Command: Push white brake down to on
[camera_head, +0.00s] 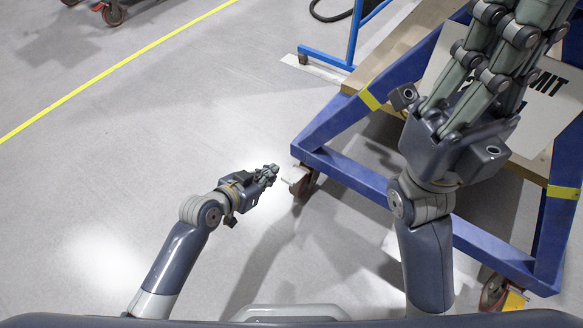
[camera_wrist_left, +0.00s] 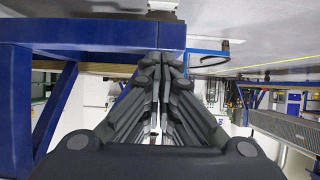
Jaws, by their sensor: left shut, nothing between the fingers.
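The white brake (camera_head: 293,180) is a small pale lever on the caster (camera_head: 306,183) under the left corner of the blue jig frame (camera_head: 345,172). Its exact tilt is too small to tell. My left gripper (camera_head: 272,171) is shut and empty, just left of the brake with a small gap in the head view. In the left wrist view the left gripper's fingertips (camera_wrist_left: 161,62) meet in front of a blue beam (camera_wrist_left: 100,32). My right gripper (camera_head: 520,25) is raised over the jig at the upper right; its fingers overlap in the picture, so their opening is unclear.
A printed panel (camera_head: 545,100) and wooden boards (camera_head: 400,55) lie on the frame. Another caster (camera_head: 493,291) with a yellow part stands at the lower right. A blue stand (camera_head: 327,58) is behind. The grey floor to the left is clear, crossed by a yellow line (camera_head: 120,64).

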